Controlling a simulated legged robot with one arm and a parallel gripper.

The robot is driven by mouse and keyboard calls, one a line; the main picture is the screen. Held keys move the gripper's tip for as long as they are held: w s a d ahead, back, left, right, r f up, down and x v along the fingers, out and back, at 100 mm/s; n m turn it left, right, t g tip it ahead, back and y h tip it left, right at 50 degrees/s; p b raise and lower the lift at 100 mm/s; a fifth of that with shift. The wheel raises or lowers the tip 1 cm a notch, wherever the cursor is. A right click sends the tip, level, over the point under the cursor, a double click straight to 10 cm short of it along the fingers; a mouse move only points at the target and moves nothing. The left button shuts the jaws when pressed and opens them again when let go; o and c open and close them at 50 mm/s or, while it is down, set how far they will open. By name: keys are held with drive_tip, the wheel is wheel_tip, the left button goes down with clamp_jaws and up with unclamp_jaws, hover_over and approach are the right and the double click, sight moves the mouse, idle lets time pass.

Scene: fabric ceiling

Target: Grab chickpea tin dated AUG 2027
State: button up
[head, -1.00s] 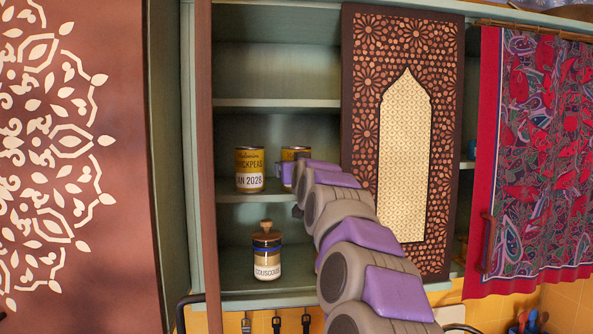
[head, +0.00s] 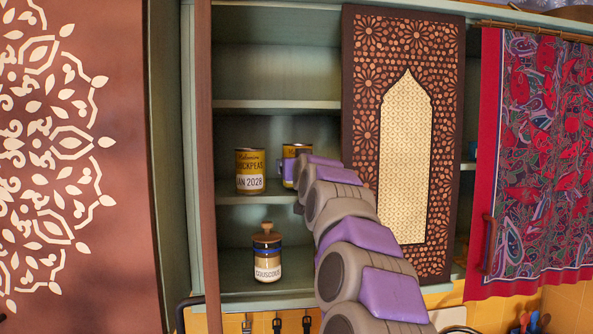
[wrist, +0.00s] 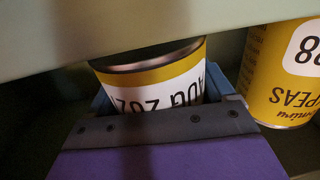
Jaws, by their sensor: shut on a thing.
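A yellow tin with a white label (wrist: 165,95) sits between my gripper's fingers in the wrist view, where it appears upside down and its label reads AUG 202, with the last digit cut off. In the head view this tin (head: 296,151) shows on the middle shelf, mostly hidden behind my arm. My gripper (wrist: 160,98) is shut on it. A second yellow chickpea tin (head: 250,171), labelled JAN 2028, stands upright to the left on the same shelf. It also shows at the right of the wrist view (wrist: 287,75), apart from my gripper.
A couscous jar (head: 267,253) stands on the shelf below (head: 235,290). The upper shelf (head: 275,103) is empty where visible. A patterned sliding door (head: 360,120) covers the cabinet to the right of my arm. A shelf edge (wrist: 90,35) lies close to the gripped tin.

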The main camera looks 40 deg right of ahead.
drive_tip(key=shift+s+r, duration=0.1)
drive_tip(key=shift+r, duration=1.2)
drive_tip(key=r+b+v, duration=0.1)
drive_tip(key=b+v, duration=0.1)
drive_tip(key=v, duration=1.4)
drive_tip(key=shift+d+r+b, duration=0.2)
drive_tip(key=shift+r+b, duration=0.05)
drive_tip(key=shift+b, duration=0.05)
